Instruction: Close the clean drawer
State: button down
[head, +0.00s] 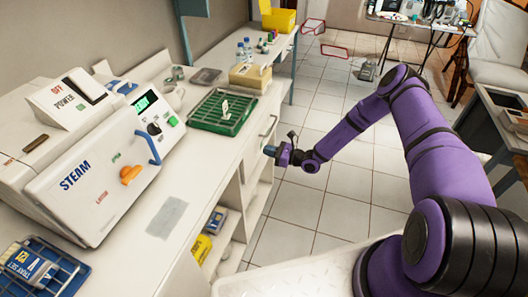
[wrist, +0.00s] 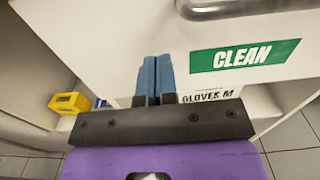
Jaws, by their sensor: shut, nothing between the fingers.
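The clean drawer's white front (wrist: 130,25) fills the upper part of the wrist view, with a green CLEAN label (wrist: 243,56) and a grey bar handle (wrist: 245,8). In the head view, the drawer front with its handle (head: 268,127) is below the counter edge. No clear gap shows there, so I cannot tell how far it is open. My gripper (head: 268,150) is shut and empty, its blue fingertips (wrist: 152,58) together, pointing at the drawer front, left of the label and below the handle. I cannot tell whether they touch it.
The counter holds a STEAM machine (head: 95,170) and a green tray (head: 222,112). The tiled floor (head: 300,210) beside the counter is clear.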

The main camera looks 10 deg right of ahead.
jog(key=v, duration=1.1)
jog(key=s+a+r+n+g+h, duration=0.15)
jog(key=s+r+n+g, duration=0.35)
jog(key=r, duration=0.7)
jog(key=s+a+r+n+g+h, duration=0.1)
jog(key=s+r+n+g+h, duration=0.15)
jog(key=r+n, duration=0.7)
jog(key=s+a+r+n+g+h, duration=0.1)
jog(key=s+r+n+g+h, duration=0.2)
jog(key=r, duration=1.2)
jog(key=s+d+r+n+t+h, duration=0.2)
jog(key=s+r+n+h, duration=0.1)
jog(key=s+r, duration=0.6)
jog(key=s+d+r+n+t+h, duration=0.2)
jog(key=s+r, duration=0.8)
jog(key=s, duration=0.6)
jog(key=shift+s+d+n+t+h, duration=0.3)
jog(key=shift+n+t+h, duration=0.55)
jog(key=shift+n+h, duration=0.5)
jog(key=shift+w, duration=0.1)
